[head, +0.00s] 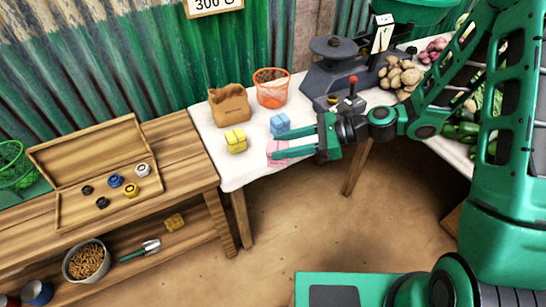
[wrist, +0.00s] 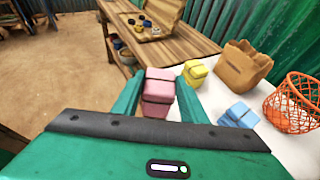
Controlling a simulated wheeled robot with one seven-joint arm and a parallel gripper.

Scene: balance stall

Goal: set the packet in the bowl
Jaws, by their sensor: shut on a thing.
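A pink packet (head: 277,147) is between the fingers of my gripper (head: 275,144), over the front edge area of the white table. In the wrist view the pink packet (wrist: 158,85) has a dark band and sits between the two green fingers (wrist: 152,95), which are shut on it. I cannot tell whether it touches the table. A grey bowl (head: 68,266) filled with brown pieces stands on the lower shelf of the wooden bench, far left of my gripper.
Yellow (head: 235,142) and blue (head: 280,124) packets, a paper bag (head: 230,106) and an orange basket (head: 271,88) share the white table (head: 215,150). A dark scale (head: 335,75) stands behind. The wooden bench (head: 190,165) holds an open box (head: 75,208). The dirt floor is clear in front.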

